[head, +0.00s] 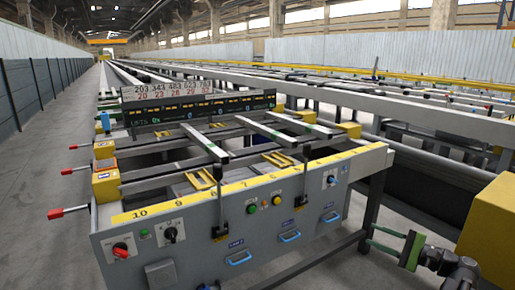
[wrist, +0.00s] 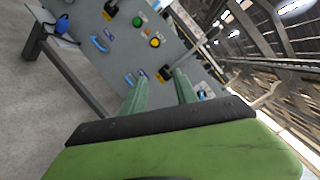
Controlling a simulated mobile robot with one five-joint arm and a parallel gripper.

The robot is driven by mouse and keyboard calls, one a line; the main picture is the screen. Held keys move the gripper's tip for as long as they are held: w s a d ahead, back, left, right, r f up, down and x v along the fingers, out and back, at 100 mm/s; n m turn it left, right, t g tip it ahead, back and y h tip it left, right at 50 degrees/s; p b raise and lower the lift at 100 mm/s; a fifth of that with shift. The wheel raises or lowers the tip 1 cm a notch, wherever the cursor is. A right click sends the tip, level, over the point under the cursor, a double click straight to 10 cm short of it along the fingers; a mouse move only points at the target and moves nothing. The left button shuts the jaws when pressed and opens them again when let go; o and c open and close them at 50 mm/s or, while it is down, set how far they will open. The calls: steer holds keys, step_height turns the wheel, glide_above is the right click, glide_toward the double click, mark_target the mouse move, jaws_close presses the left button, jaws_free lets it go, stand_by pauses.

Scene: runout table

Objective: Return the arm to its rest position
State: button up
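My gripper (head: 373,236) is at the lower right in the head view, to the right of the grey control panel (head: 185,229) of the runout table. Its two green fingers point left toward the table's right end and stand apart with nothing between them. In the wrist view my gripper (wrist: 160,80) also shows its two fingers apart and empty. The control panel (wrist: 118,62) lies beyond them, tilted in that view. My dark arm links show behind the green gripper body. The rest of the arm is out of view.
The panel carries a red switch (head: 120,250), blue handles (head: 289,237) and two black levers (head: 219,205). Red-handled levers (head: 68,212) stick out at the left. A dark table leg (head: 372,208) stands near my gripper. A yellow block (head: 488,225) is at the right. Grey floor in front is open.

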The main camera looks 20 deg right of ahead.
steer(key=w+a+f+n+g+y, duration=0.1)
steer(key=w+a+f+n+g, duration=0.2)
steer(key=a, duration=0.7)
steer(key=w+a+f+n+g+y, duration=0.1)
steer(key=w+a+f+n+g, duration=0.3)
steer(key=a, duration=0.7)
steer(key=w+a+f+g+y, duration=0.15)
steer(key=w+a, duration=0.35)
steer(key=a, duration=0.5)
steer(key=s+a+f+n+g+h, duration=0.35)
steer(key=a+f, duration=0.25)
steer(key=a, duration=0.3)
steer(key=s+a+f+n+g+h, duration=0.2)
steer(key=a+f+n+g+h, duration=0.25)
steer(key=a+f, duration=0.35)
steer(key=d+n+t+h, duration=0.1)
steer(key=d+n+h, duration=0.1)
steer(key=d+h, duration=0.5)
step_height(320, 180, up, 37)
steer(key=d+y+p, duration=0.1)
steer(key=y+p, duration=0.1)
steer(key=p, duration=3.6)
steer(key=shift+d+r+n, duration=0.2)
steer(key=shift+n, duration=0.2)
